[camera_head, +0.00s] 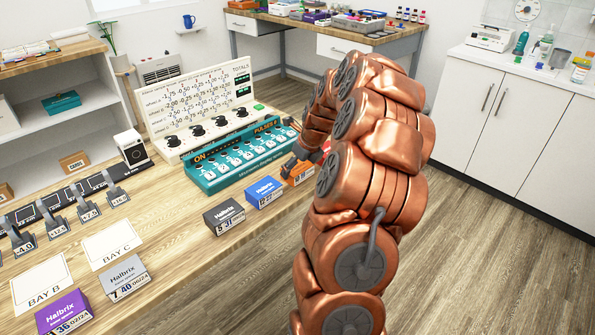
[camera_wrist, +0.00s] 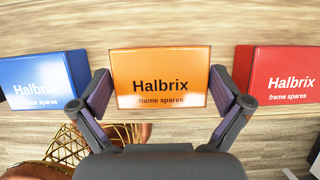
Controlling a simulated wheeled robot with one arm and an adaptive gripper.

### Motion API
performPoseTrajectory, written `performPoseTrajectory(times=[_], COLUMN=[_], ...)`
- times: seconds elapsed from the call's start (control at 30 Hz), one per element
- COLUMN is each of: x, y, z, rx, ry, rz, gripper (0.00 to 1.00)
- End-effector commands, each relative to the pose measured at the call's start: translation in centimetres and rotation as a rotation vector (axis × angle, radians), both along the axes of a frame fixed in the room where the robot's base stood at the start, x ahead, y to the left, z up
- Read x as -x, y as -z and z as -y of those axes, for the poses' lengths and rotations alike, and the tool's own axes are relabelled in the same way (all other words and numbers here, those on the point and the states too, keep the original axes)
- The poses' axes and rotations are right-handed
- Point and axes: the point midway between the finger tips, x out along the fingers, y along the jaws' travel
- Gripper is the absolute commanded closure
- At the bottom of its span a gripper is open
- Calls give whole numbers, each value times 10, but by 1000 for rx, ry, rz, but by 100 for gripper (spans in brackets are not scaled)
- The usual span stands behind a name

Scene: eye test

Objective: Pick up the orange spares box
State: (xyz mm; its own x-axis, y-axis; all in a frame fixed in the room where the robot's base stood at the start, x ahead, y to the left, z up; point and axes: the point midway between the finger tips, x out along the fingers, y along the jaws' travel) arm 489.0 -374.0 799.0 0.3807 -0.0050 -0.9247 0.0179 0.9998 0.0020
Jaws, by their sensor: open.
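The orange spares box (camera_wrist: 160,70), printed "Halbrix frame spares", lies on the wooden table between the blue and red boxes. In the wrist view my gripper (camera_wrist: 165,88) is open, with one finger at each side of the orange box's near part. Whether the fingers touch its sides I cannot tell. In the head view only part of the orange box (camera_head: 300,176) shows, beside my gripper (camera_head: 308,155). My copper-coloured arm hides much of that spot.
A blue box (camera_head: 265,192) and a dark grey box (camera_head: 224,217) stand in the same row. A red box (camera_wrist: 283,82) is close on the other side. A teal switch panel (camera_head: 240,160) stands behind the row. Grey (camera_head: 126,278) and purple (camera_head: 64,312) boxes are nearer the front.

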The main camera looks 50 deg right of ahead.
Motion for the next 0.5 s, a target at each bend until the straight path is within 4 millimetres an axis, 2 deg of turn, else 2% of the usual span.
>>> performPoseTrajectory(times=[0.27, 0.5], x=[-2, -2], y=[4, 4], z=[1, 0], rx=[2, 2], ry=[1, 1], rz=[2, 2], gripper=[0, 25])
